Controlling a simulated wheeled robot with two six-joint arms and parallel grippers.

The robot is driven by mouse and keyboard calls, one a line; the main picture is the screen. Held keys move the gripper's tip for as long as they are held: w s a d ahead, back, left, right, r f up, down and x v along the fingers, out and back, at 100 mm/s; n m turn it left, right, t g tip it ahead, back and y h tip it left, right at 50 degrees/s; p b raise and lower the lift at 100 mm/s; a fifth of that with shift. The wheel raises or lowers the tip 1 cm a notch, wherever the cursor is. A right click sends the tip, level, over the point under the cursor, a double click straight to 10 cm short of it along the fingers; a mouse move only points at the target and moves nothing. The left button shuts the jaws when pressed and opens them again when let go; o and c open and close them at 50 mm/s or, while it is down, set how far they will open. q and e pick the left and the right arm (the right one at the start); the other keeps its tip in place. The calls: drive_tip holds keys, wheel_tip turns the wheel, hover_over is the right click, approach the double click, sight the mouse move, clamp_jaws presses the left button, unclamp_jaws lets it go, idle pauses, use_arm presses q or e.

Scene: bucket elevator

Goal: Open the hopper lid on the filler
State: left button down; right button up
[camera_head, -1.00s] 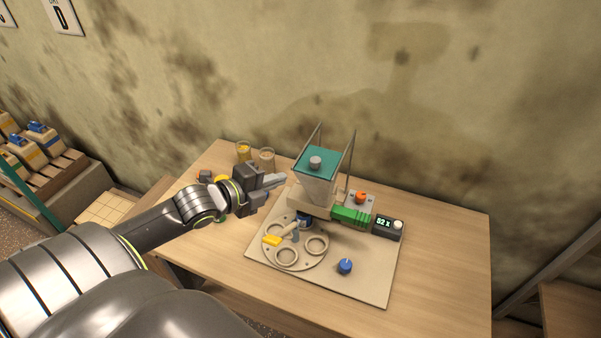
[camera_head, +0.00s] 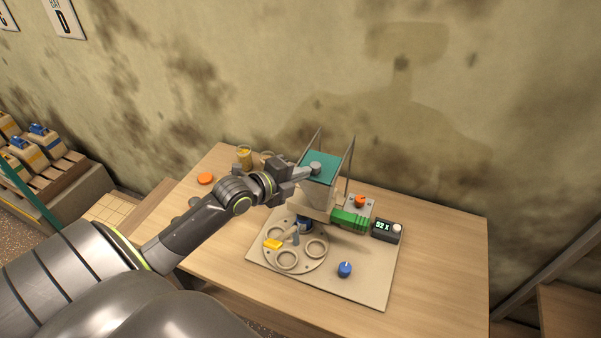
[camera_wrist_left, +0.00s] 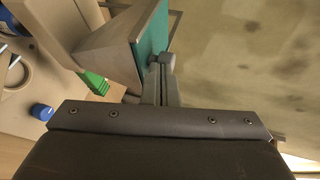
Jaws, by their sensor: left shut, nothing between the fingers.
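The filler's hopper (camera_head: 318,193) stands on a base plate on the table, between two upright posts. Its teal lid (camera_head: 322,170) lies flat over the top and looks closed. A grey knob (camera_head: 315,167) sits on the lid. My left gripper (camera_head: 308,172) is shut and empty, its fingertips at the left side of the knob. In the left wrist view the fingertips (camera_wrist_left: 160,68) are close beside the knob (camera_wrist_left: 167,60), in front of the teal lid (camera_wrist_left: 153,40); whether they touch it I cannot tell. My right gripper is not in view.
A round turntable (camera_head: 290,246) with ring holders and a yellow piece lies in front of the hopper. A green part (camera_head: 349,220), a display box (camera_head: 386,231) and a blue knob (camera_head: 345,269) are to the right. Cups (camera_head: 244,156) stand behind my gripper.

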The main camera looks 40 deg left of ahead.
sight(308, 162)
use_arm(q)
drive_tip(key=w+b, duration=0.2)
drive_tip(key=w+a+b, duration=0.1)
drive_tip(key=w, duration=0.1)
drive_tip(key=shift+w+f+b, duration=0.1)
drive_tip(key=shift+f+b, duration=0.1)
drive_tip(key=shift+b, duration=0.2)
drive_tip(key=shift+w+a+r, duration=0.1)
drive_tip(key=shift+w+r, duration=0.05)
drive_tip(key=shift+w, duration=0.15)
drive_tip(key=shift+s, duration=0.1)
